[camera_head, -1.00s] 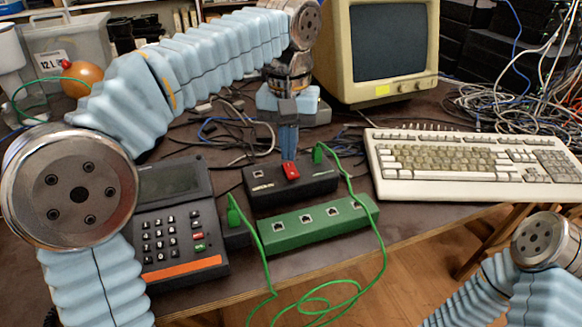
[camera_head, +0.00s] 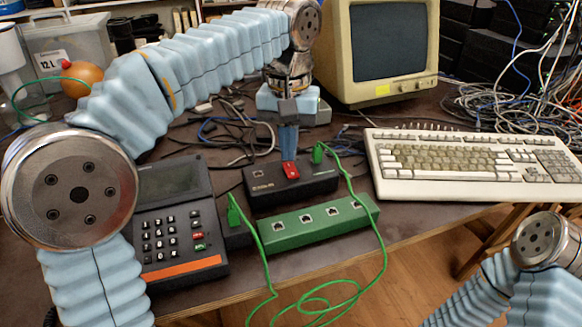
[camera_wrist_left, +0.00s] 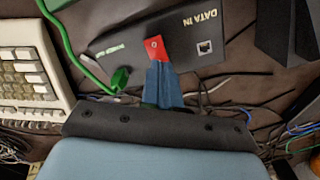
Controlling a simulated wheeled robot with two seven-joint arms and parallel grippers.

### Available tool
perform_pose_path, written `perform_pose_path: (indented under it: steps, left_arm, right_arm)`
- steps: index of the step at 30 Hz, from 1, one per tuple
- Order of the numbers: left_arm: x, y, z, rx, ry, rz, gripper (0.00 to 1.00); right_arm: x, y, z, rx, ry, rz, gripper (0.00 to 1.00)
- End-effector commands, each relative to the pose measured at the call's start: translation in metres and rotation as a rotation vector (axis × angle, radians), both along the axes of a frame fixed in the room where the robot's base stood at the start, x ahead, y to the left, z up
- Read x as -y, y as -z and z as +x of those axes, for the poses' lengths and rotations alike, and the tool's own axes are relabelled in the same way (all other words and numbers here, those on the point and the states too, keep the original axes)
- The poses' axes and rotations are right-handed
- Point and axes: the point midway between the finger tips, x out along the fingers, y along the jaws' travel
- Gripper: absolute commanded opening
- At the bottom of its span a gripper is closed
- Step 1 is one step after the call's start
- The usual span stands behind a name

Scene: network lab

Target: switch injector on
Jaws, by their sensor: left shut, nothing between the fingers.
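The injector (camera_head: 318,185) is a black box on the table, with a red rocker switch (camera_head: 291,171) on top. In the left wrist view the injector (camera_wrist_left: 225,25) shows a DATA IN label beside a socket, and the red switch (camera_wrist_left: 154,48) has a small light mark. My left gripper (camera_head: 289,158) points down with its blue fingers shut and empty. Its fingertips (camera_wrist_left: 159,66) are at the switch's edge and hide part of it; whether they press it I cannot tell. My right gripper is out of view; only part of that arm shows.
A green socket strip (camera_head: 318,226) lies in front of the injector, with green cables (camera_head: 384,240) looping over the table edge. A card terminal (camera_head: 180,225) stands left, a keyboard (camera_head: 475,165) right, and a monitor (camera_head: 385,50) behind. Loose cables clutter the back.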

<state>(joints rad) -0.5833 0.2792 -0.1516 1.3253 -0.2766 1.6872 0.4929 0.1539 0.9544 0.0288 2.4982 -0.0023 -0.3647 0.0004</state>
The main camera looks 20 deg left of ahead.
Motion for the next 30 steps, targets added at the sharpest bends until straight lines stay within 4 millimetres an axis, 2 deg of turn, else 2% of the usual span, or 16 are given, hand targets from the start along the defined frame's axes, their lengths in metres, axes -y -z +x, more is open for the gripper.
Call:
perform_pose_path:
  steps: [30]
  left_arm:
    - [0.0, 0.016, 0.0, 0.0, 0.0, 0.0, 0.0]
  right_arm:
    - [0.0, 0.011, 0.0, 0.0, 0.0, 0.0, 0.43]
